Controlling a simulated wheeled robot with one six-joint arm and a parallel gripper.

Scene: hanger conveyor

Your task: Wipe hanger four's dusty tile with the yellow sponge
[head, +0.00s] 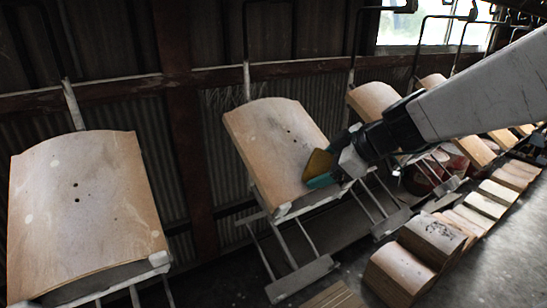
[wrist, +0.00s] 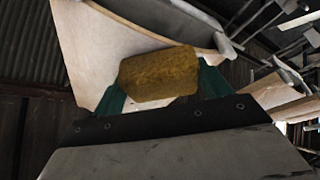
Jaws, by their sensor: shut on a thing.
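The yellow sponge (head: 319,164) is held in my gripper (head: 321,180), between its teal fingers. In the wrist view the sponge (wrist: 157,74) spans the gap between the two fingers. A pale wooden tile (head: 268,145) hangs tilted on the middle hanger, with small dark spots and faint grey marks on its face. The sponge is at this tile's lower right edge; I cannot tell whether they touch. The tile (wrist: 90,45) is also behind the sponge in the wrist view. No hanger number is readable.
Another tile (head: 85,200) hangs at the left, with pale blotches and two dark holes. A further hanging tile (head: 372,99) is partly behind my arm. Stacks of curved wooden pieces (head: 400,275) line the floor at the right. A wall with a dark post (head: 180,120) stands behind.

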